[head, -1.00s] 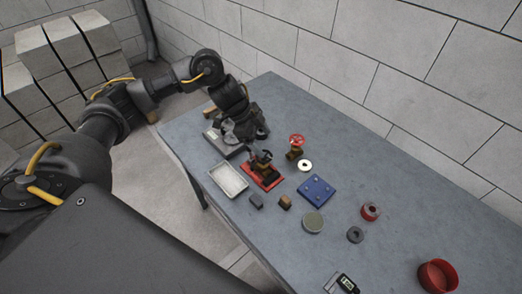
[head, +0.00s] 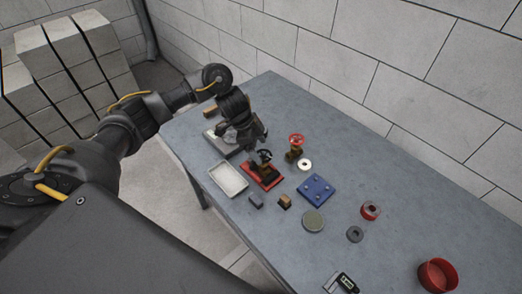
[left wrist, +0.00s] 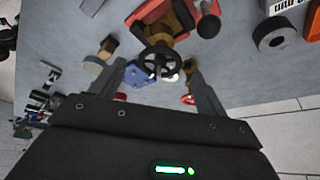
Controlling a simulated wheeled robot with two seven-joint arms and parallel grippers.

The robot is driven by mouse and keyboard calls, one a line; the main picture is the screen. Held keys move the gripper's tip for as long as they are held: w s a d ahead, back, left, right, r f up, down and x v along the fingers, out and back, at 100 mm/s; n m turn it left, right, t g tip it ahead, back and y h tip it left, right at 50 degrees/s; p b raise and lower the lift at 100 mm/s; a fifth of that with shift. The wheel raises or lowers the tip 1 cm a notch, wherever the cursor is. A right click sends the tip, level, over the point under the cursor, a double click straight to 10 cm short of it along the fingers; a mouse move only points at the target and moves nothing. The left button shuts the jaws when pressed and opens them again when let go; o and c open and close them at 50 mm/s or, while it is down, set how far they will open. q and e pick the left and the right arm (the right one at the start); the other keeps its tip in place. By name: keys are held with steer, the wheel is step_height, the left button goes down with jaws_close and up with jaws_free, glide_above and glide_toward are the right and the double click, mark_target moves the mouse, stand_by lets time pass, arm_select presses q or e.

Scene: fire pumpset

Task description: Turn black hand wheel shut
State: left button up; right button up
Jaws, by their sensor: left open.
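The black hand wheel (head: 264,155) sits on a brass-brown valve on a red base (head: 276,183) on the grey table. My left gripper (head: 257,141) is just above and behind it in the head view. In the left wrist view the spoked black wheel (left wrist: 160,63) lies between the two spread fingertips of my left gripper (left wrist: 155,66). The fingers are open, one on each side, and I see no clear contact. The wheel's far depth relative to the fingertips is hard to tell. My right gripper is not in view.
A valve with a red hand wheel (head: 296,139) and a white ring (head: 305,165) stand close on the right. A pale tray (head: 228,190) is at left. A blue plate (head: 316,190), small blocks, discs and a red bowl (head: 438,275) lie nearer. A wall is behind the table.

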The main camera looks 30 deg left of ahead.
arm_select(q)
steer(key=shift+x, duration=0.85)
steer(key=shift+c, duration=0.2)
steer(key=c, duration=0.9)
steer(key=shift+c, duration=0.2)
steer(key=shift+m, duration=0.3)
